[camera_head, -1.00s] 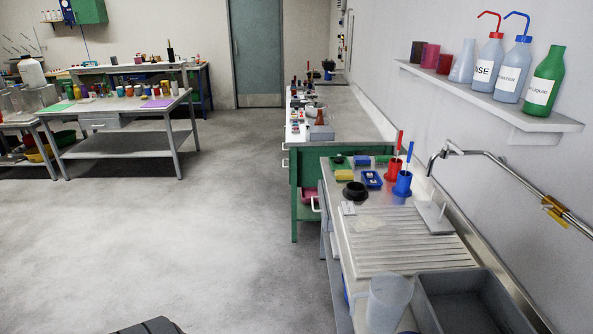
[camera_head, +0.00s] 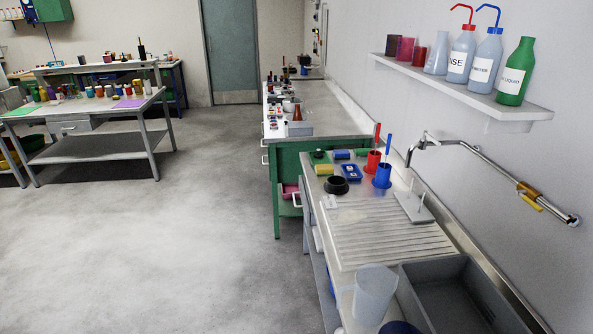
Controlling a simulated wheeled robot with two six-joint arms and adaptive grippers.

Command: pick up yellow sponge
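A small yellow block that looks like the sponge (camera_head: 324,169) lies near the far left corner of the sink counter (camera_head: 345,216). It is small in the head view and sits just in front of a dark green item (camera_head: 319,157) and left of a blue tray (camera_head: 350,172). A black round dish (camera_head: 336,186) is close in front of it. Neither of my grippers shows in the head view.
A red cup (camera_head: 373,162) and a blue cup (camera_head: 382,178) with upright brushes stand right of the sponge. A clear jug (camera_head: 373,294) and a grey basin (camera_head: 465,297) are nearer. A wall tap (camera_head: 480,160) reaches over the counter. Open floor lies left.

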